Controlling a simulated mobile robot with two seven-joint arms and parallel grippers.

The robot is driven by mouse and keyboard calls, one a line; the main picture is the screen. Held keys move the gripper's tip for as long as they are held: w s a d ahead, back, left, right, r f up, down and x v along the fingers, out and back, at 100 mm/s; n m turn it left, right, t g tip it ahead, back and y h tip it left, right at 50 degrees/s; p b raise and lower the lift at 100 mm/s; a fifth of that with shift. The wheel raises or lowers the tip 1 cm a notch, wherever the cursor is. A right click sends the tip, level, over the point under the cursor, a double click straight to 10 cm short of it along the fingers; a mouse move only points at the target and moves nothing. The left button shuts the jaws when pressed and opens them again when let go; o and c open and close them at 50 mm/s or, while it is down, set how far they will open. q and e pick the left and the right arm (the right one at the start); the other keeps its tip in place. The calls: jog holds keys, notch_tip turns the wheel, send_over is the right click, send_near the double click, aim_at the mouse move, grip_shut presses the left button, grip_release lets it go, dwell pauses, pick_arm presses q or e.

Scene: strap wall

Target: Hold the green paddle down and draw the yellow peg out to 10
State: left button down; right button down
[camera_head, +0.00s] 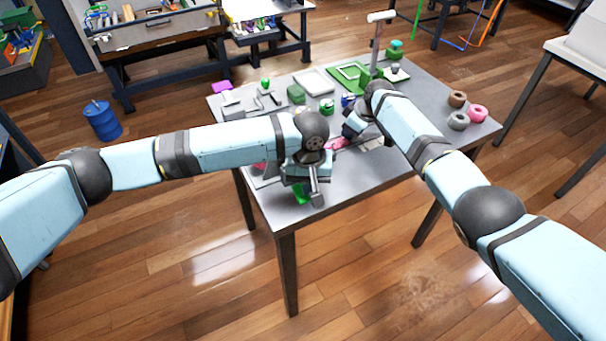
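A small green piece (300,194), which may be the green paddle, shows near the front edge of the grey table (345,195). My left gripper (316,193) points down right beside it; I cannot tell whether they touch. My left wrist and hand cover much of what lies there. My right gripper (351,130) is over the middle of the table, angled down to the left near a pink piece (338,143). The fingers of both grippers are too small and covered to read. I cannot make out the yellow peg or a scale with a 10.
Pink (477,113), brown (457,98) and grey (458,121) rings lie at the table's right. A green frame (349,75) and a post (377,42) stand at the back. Several small parts crowd the back left. The front right of the tabletop is clear.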

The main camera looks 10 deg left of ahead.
jog(key=shift+s+f, duration=0.1)
jog(key=shift+s+a, duration=0.35)
jog(key=shift+a, duration=0.25)
notch_tip(320, 180, up, 8)
dwell(0.7)
